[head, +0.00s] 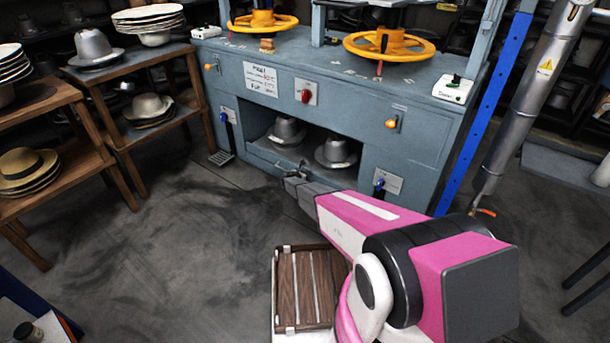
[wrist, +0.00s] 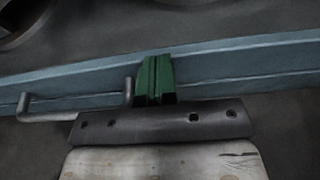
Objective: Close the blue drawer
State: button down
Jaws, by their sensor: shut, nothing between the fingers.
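The blue drawer (head: 262,165) is low in the middle of the blue-grey press cabinet. Its interior shows from above, with two grey hats (head: 286,130) (head: 336,151) inside, so it stands open; how far is hard to tell. In the wrist view the drawer front (wrist: 235,65) crosses the picture as a blue band, with a grey bar handle (wrist: 70,116) at left. My gripper (head: 292,172) is at the drawer front. Its green fingers (wrist: 155,78) are together and empty, overlapping the band just right of the handle. Whether they touch it is unclear.
Wooden stands with hats (head: 130,75) are at the left. A slatted wooden crate (head: 304,288) is in front of the cabinet, beside my arm. A blue post (head: 487,110) stands at the right. The floor (head: 180,230) left of the crate is clear.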

jog(key=shift+w+d, duration=0.2)
jog(key=shift+w, duration=0.1)
jog(key=f+v, duration=0.2)
jog(key=v, duration=1.2)
jog(key=s+d+r+m+g, duration=0.4)
jog(key=s+d+r+m, duration=0.3)
jog(key=s+r, duration=0.3)
jog(key=s+d+r+m+g, duration=0.3)
jog(key=s+d+r+m, duration=0.4)
jog(key=s+d+r, duration=0.15)
jog(key=s+r+m+g+y, duration=0.2)
jog(key=s+r+m+y, duration=0.2)
jog(key=s+r+m, duration=0.3)
jog(key=s+r+m+g+y, duration=0.2)
jog(key=s+r+m+y, duration=0.3)
jog(key=s+r, duration=0.5)
jog(key=s+m, duration=0.2)
jog(key=s, duration=0.6)
jog(key=shift+s+d+r, duration=0.3)
jog(key=shift+r, duration=0.1)
